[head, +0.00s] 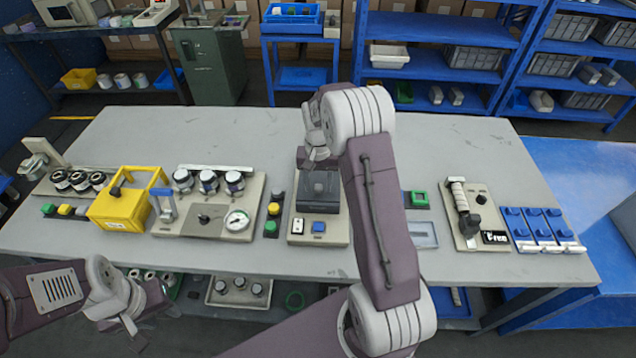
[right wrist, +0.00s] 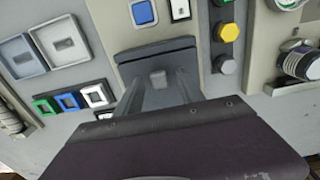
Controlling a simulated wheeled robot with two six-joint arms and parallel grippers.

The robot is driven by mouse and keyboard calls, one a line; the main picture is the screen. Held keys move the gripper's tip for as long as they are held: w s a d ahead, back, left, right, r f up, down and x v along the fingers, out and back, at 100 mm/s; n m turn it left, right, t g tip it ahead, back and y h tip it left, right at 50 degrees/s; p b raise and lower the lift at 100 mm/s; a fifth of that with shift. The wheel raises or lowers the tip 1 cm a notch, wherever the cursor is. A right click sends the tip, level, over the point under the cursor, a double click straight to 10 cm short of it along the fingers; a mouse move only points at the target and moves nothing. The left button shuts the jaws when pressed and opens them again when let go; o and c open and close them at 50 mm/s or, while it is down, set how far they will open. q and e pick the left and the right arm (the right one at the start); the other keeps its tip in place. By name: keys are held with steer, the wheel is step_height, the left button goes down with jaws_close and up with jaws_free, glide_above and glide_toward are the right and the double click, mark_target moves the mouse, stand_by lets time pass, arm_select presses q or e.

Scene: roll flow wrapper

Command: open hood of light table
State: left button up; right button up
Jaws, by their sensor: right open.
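The light table is the beige unit (head: 334,232) in the middle of the bench, with a dark grey hood (head: 320,190) that looks closed. A white switch and a blue button (head: 319,227) sit at its front. In the right wrist view the hood (right wrist: 135,66) has a small light grey knob (right wrist: 158,77). My right gripper (head: 314,155) is over the back of the hood, pointing down and open, its fingers on either side of the knob; contact cannot be told. My left gripper (head: 135,325) hangs at the lower left, away from the unit; its jaws are unclear.
A yellow box (head: 120,210) and a gauge panel (head: 205,218) stand to the left. Coloured buttons (head: 272,209) are close beside the unit. A lever panel (head: 470,215) and blue switches (head: 540,228) are to the right. The bench's back is clear.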

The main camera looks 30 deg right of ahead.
steer(key=shift+d, duration=0.1)
steer(key=shift+c, duration=0.9)
jaws_close()
stand_by(0.4)
